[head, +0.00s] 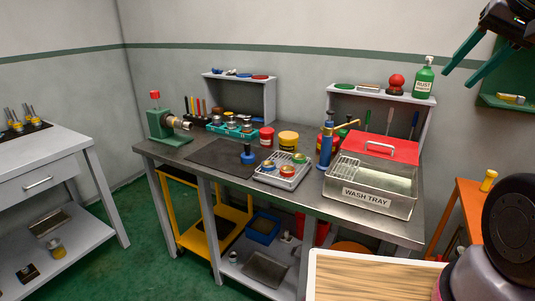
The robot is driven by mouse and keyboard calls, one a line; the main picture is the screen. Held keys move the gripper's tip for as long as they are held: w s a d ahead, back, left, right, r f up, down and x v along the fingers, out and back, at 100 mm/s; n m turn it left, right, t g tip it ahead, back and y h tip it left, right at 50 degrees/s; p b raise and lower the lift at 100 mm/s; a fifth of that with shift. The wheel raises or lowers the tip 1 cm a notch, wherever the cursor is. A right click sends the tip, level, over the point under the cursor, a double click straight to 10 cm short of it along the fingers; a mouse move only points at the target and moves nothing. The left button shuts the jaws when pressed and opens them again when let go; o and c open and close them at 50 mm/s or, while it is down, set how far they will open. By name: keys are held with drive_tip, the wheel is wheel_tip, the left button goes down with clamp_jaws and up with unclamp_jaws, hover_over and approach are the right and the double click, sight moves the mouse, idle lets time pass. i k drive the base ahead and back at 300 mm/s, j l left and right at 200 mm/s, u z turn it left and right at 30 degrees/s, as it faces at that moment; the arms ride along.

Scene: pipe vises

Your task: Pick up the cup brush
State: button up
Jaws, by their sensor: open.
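My gripper (458,78) is at the top right, with its two teal fingers spread apart and nothing between them. It is high in the picture, apart from the bench things. I cannot tell for sure which thing is the cup brush. A small blue piece with an upright stem and wider base (248,154) stands on the dark mat (212,155); its bristles, if any, are too small to make out. Several small round pieces in red, green and blue lie in a grey tray (270,178) just right of the mat.
The steel workbench (330,205) holds a green vise (160,125) at left, red and yellow tins (288,139), and a wash tray (367,198) with a red lid (375,143). Shelves stand behind. A wooden-topped surface (365,278) is in front; an orange stand (465,200) is at right.

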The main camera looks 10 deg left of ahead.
sight(249, 157)
drive_tip(key=i+j, duration=0.15)
drive_tip(key=j, duration=0.25)
drive_tip(key=i+j, duration=0.15)
drive_tip(key=j, duration=0.25)
drive_tip(key=i+j+u, duration=0.1)
drive_tip(key=j, duration=0.3)
drive_tip(key=i+j, duration=0.25)
drive_tip(key=j, duration=0.15)
drive_tip(key=i+j, duration=0.15)
drive_tip(key=j, duration=0.25)
